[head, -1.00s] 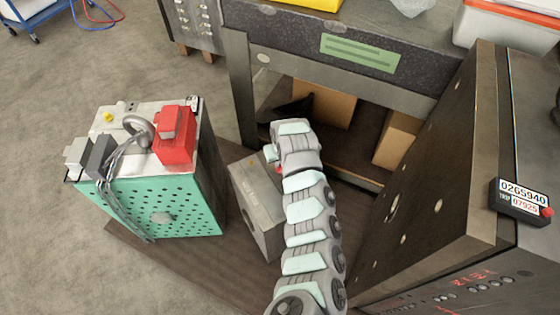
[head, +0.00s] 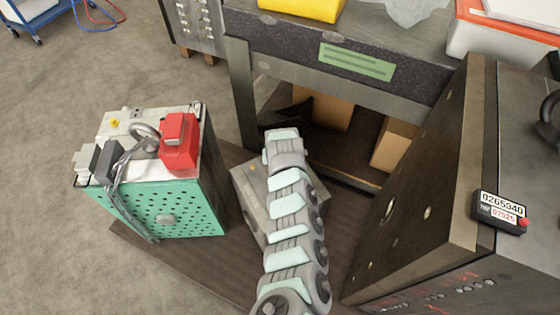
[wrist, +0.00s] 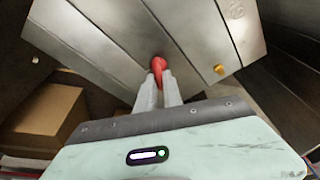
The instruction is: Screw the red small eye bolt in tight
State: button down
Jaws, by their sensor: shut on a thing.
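The red small eye bolt (wrist: 158,66) shows in the wrist view between my fingertips, against the face of a grey steel mould base (wrist: 110,40). My gripper (wrist: 159,78) is shut on it. How far its thread sits in the block cannot be seen. In the head view the grey mould base (head: 248,193) stands on the brown floor board, partly behind my arm. My arm hides the gripper and the red eye bolt there.
A green perforated block (head: 165,212) with a red box (head: 180,142) and a grey ring on top stands to the left. A tall dark steel plate (head: 420,190) with a counter (head: 502,211) rises at the right. A bench (head: 390,65) stands behind.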

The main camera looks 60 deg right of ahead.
jog(key=shift+w+a+r+m, duration=0.1)
jog(key=shift+r+m, duration=0.05)
jog(key=shift+m, duration=0.65)
jog(key=shift+f+m+g, duration=0.2)
jog(key=shift+m+g, duration=0.1)
jog(key=shift+m, duration=0.5)
jog(key=shift+w+f+m+b, duration=0.1)
jog(key=shift+m+b, duration=0.4)
jog(key=shift+b, duration=0.25)
jog(key=shift+f+m+b, duration=0.1)
jog(key=shift+m+b, duration=0.3)
jog(key=shift+b, duration=0.05)
jog(key=shift+r+m+g, duration=0.2)
jog(key=shift+m+g, duration=0.1)
jog(key=shift+m, duration=0.1)
jog(key=shift+f+b, duration=0.1)
jog(key=shift+b, duration=0.25)
